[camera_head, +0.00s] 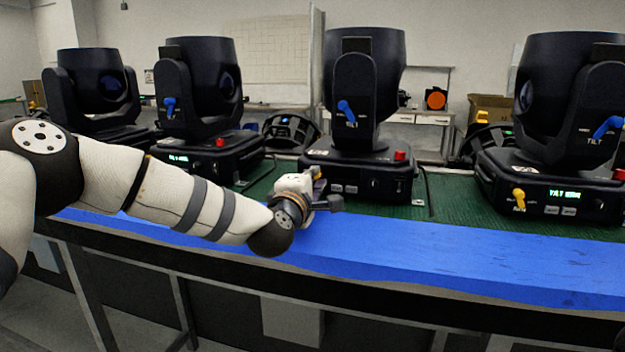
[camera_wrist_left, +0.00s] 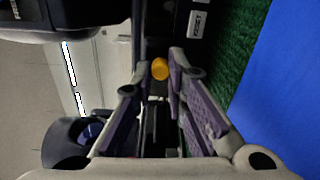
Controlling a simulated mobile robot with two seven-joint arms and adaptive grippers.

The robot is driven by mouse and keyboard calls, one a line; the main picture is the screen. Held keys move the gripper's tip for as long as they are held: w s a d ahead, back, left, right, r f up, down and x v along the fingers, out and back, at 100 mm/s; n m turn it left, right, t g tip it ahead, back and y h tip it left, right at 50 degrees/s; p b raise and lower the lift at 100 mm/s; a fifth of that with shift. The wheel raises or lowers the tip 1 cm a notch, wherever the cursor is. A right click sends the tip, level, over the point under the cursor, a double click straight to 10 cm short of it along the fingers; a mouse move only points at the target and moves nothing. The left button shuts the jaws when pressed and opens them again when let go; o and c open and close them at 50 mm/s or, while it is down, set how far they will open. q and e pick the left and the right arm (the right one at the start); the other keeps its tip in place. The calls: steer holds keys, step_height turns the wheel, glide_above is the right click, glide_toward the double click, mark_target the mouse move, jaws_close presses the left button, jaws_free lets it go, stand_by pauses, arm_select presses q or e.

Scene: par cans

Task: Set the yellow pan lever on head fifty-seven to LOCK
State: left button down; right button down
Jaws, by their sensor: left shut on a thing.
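My left gripper (camera_head: 318,190) is at the front left of the base of the middle moving head (camera_head: 358,95). In the left wrist view, the round end of a yellow lever (camera_wrist_left: 160,69) sits between the fingertips of the gripper (camera_wrist_left: 157,78), which is shut on it. In the head view my gripper and wrist hide this lever, so its setting cannot be read. The head's number is not legible. A blue tilt lever (camera_head: 346,111) is on the yoke above. My right gripper is not in view.
Another moving head (camera_head: 565,105) stands at the right, with its own yellow lever (camera_head: 519,200). Two more heads (camera_head: 205,90) stand at the left. A red knob (camera_head: 400,155) is on the middle base. The blue strip (camera_head: 440,255) along the bench front is clear.

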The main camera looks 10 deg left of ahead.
arm_select(q)
steer(key=c, duration=1.6)
jaws_free()
steer(key=shift+d, duration=0.1)
steer(key=shift+s, duration=0.1)
steer(key=s, duration=1.2)
steer(key=shift+a, duration=0.2)
steer(key=shift+w, duration=0.1)
